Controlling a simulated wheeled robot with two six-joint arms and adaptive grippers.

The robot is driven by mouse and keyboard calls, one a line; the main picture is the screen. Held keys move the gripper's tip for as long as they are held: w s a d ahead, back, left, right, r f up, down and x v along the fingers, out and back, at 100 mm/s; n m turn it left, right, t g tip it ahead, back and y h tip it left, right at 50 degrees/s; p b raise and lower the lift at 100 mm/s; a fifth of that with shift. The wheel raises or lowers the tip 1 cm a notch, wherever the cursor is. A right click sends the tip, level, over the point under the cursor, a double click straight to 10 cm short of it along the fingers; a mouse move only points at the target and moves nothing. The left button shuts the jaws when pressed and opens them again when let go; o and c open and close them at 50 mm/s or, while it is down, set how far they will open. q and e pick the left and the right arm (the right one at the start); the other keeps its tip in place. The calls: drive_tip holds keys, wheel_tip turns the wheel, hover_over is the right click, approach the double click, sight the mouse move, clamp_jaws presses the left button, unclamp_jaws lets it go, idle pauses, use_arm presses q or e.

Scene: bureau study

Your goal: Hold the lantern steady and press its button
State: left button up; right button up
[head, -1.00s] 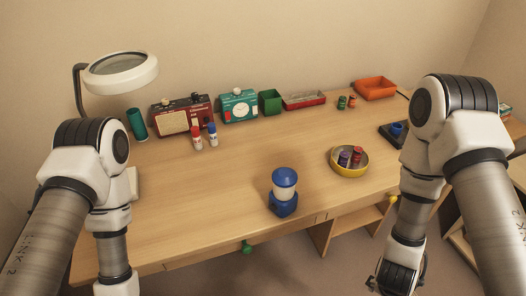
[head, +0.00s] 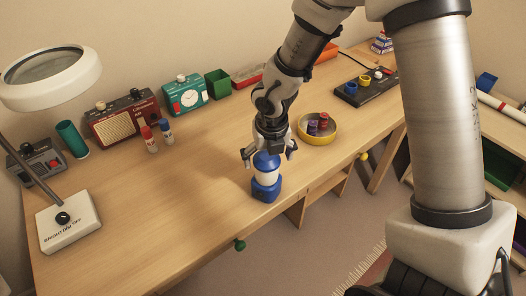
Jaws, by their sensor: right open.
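A blue and white lantern (head: 267,178) stands upright on the desk near its front edge, with a blue base, a white middle and a blue top. My right gripper (head: 268,158) points down right above it, its two fingers spread to either side of the blue top. The gripper is open, and I cannot tell whether a finger touches the lantern. The lantern's button cannot be made out. My left gripper is out of view.
A yellow bowl (head: 318,137) with small items stands right of the lantern. A red bottle (head: 149,140) and a blue bottle (head: 167,132) stand to the left. A magnifier lamp (head: 68,222) is at the far left. A black panel (head: 366,88) lies at the back right. The desk (head: 165,205) left of the lantern is clear.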

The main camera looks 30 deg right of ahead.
sight(267, 179)
drive_tip(key=f, duration=0.2)
drive_tip(key=w+f+b, duration=0.1)
drive_tip(key=f, duration=0.1)
drive_tip(key=shift+a+f, duration=0.1)
drive_tip(key=shift+f, duration=0.15)
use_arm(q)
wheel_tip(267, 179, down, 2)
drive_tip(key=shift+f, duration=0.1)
use_arm(e)
drive_tip(key=shift+s, duration=0.15)
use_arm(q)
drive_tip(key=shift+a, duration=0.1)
use_arm(e)
drive_tip(key=c, duration=1.5)
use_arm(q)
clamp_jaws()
use_arm(e)
drive_tip(key=shift+s, duration=0.1)
